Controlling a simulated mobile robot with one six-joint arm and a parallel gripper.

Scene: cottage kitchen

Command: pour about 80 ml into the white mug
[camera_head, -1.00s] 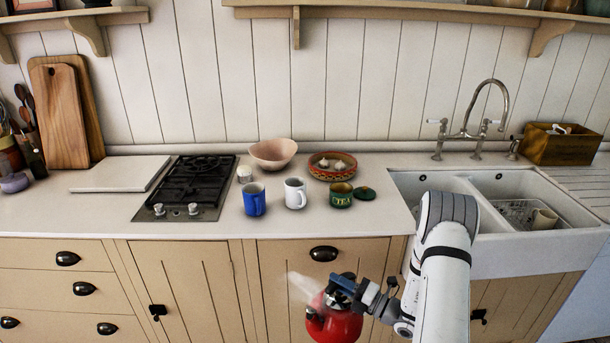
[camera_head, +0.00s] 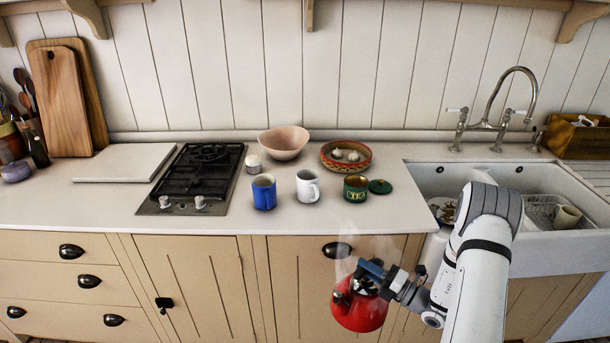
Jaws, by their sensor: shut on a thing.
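The white mug (camera_head: 307,187) stands upright on the counter, between a blue mug (camera_head: 264,193) and a green tin marked TEA (camera_head: 355,190). My gripper (camera_head: 372,272) is shut on a red kettle (camera_head: 358,309), at its handle as far as I can see. The kettle hangs in front of the cabinet doors, below the counter edge and to the right of the white mug. Faint steam rises beside it. The kettle's inside and the mug's inside bottom are hidden.
A green lid (camera_head: 380,186) lies beside the tin. A pink bowl (camera_head: 284,143), a patterned dish with garlic (camera_head: 346,156) and a small white pot (camera_head: 253,163) stand behind. The hob (camera_head: 199,178) is left, the sink (camera_head: 440,180) right. The counter's front strip is clear.

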